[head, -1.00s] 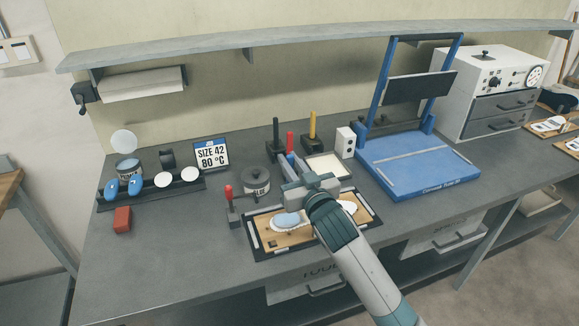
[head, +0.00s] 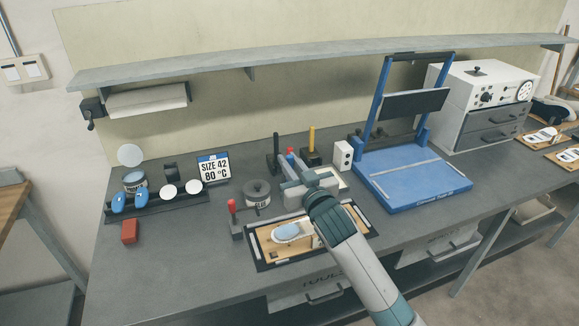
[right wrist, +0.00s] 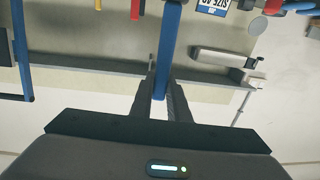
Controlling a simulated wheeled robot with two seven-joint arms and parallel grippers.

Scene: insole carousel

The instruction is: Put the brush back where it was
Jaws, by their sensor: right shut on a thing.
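My right gripper (head: 291,170) is shut on a slim blue thing, taken to be the brush's handle, over the middle of the bench. In the right wrist view the blue brush handle (right wrist: 169,45) runs between the two fingers (right wrist: 161,82) and out past the top edge. Its bristles cannot be made out. Upright tools with a black handle (head: 276,150) and a yellow handle (head: 311,138) stand behind, with a red handle (head: 290,153) between them. The glue pot (head: 257,193) stands left of my gripper. My left gripper is not in view.
A framed board (head: 262,262) with insoles lies in front, partly under my arm. A red-handled tool (head: 232,208) stands left of it. The blue press (head: 415,180) and white box (head: 343,155) are to the right.

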